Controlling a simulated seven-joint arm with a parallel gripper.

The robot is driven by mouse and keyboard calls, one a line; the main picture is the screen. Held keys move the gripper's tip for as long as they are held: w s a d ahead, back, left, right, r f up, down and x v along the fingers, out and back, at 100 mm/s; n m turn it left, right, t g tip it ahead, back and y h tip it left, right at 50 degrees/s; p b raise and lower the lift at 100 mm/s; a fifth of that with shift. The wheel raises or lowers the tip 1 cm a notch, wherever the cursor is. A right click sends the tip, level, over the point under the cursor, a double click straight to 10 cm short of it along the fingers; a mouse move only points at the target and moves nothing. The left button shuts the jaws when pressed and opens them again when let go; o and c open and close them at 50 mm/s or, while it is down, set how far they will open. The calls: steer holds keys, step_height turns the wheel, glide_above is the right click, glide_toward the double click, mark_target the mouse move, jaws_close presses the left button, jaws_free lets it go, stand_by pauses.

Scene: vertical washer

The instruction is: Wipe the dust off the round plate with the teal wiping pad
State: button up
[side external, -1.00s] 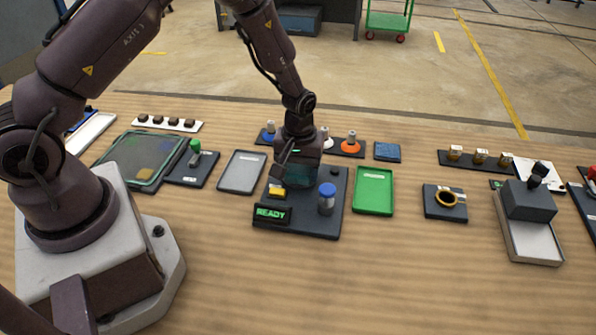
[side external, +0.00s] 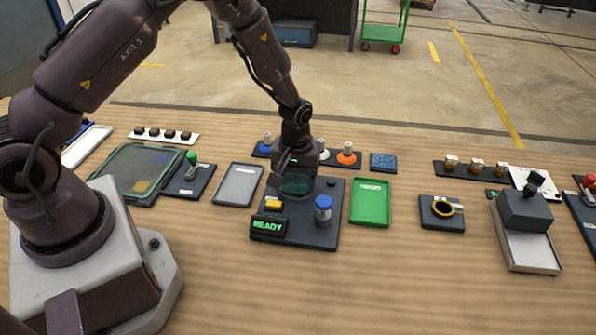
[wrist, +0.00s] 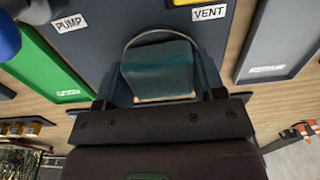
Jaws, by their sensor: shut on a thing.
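My gripper (side external: 294,172) is shut on the teal wiping pad (side external: 296,185) and holds it low over the dark board (side external: 300,235). The pad also fills the middle of the wrist view (wrist: 157,68), in front of my gripper (wrist: 158,100). The pad hides most of the plate. I cannot tell whether the pad touches it or how much dust is there.
On the board are a yellow block (side external: 273,203), a blue-capped cylinder (side external: 323,209) and a READY display (side external: 268,226). A green tray (side external: 370,203) stands right, a grey tray (side external: 238,185) left. Bare wood lies in front.

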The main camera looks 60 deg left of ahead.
mark_target(293, 197)
steer(key=shift+s+d+f, duration=0.1)
steer(key=shift+s+d, duration=0.95)
steer(key=shift+s, duration=0.05)
steer(key=w+a, duration=0.5)
step_height(293, 197, up, 8)
steer(key=shift+r, duration=0.2)
stand_by(0.3)
